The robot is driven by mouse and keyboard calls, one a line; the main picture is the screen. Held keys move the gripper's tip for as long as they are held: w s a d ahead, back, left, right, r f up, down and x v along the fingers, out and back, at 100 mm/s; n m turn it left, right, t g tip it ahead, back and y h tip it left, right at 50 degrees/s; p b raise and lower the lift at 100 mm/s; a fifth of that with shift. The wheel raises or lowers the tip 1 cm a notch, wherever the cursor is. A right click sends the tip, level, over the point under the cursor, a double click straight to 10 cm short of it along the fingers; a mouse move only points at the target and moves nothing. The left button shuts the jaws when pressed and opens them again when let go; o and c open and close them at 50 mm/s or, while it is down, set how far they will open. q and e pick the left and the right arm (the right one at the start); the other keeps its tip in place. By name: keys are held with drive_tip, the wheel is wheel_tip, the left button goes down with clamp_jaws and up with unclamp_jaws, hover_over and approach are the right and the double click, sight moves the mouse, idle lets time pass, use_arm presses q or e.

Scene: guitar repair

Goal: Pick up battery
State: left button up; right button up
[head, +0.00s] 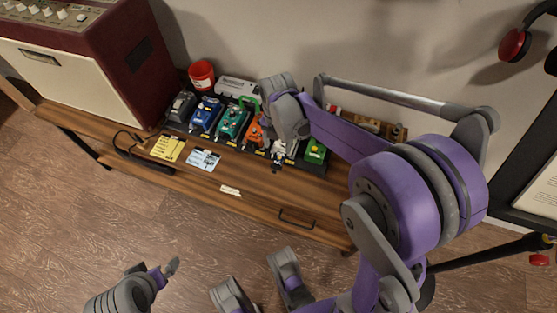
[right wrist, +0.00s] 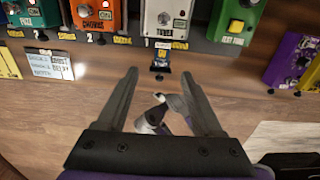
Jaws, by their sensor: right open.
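A small dark blue and yellow block, apparently the battery (right wrist: 161,58), lies at the front edge of the pedalboard below the tuner pedal in the right wrist view. My right gripper (right wrist: 153,78) is open, with its two fingers spread on either side of the line to this block; nothing is held between them. In the head view my right gripper (head: 278,152) is over the front of the pedalboard, and its arm hides part of the board. My left gripper (head: 154,268) is low at the left, away from the bench; its jaw opening is unclear.
A row of coloured pedals stands on the pedalboard (head: 231,137), with a red container (head: 202,74) behind. A large amplifier (head: 88,62) fills the bench's left end. A yellow note (head: 167,148) and a blue note (head: 203,160) lie in front. The wooden bench (head: 262,190) has free room forward.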

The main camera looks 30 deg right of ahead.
sight(279, 158)
wheel_tip(279, 158, down, 3)
drive_tip(key=shift+r+b, duration=0.15)
drive_tip(key=shift+b, duration=0.15)
drive_tip(key=f, duration=0.1)
drive_tip(key=f+b, duration=0.1)
drive_tip(key=f, duration=0.3)
drive_tip(key=shift+d+b, duration=0.35)
drive_tip(key=shift+b, duration=0.05)
clamp_jaws()
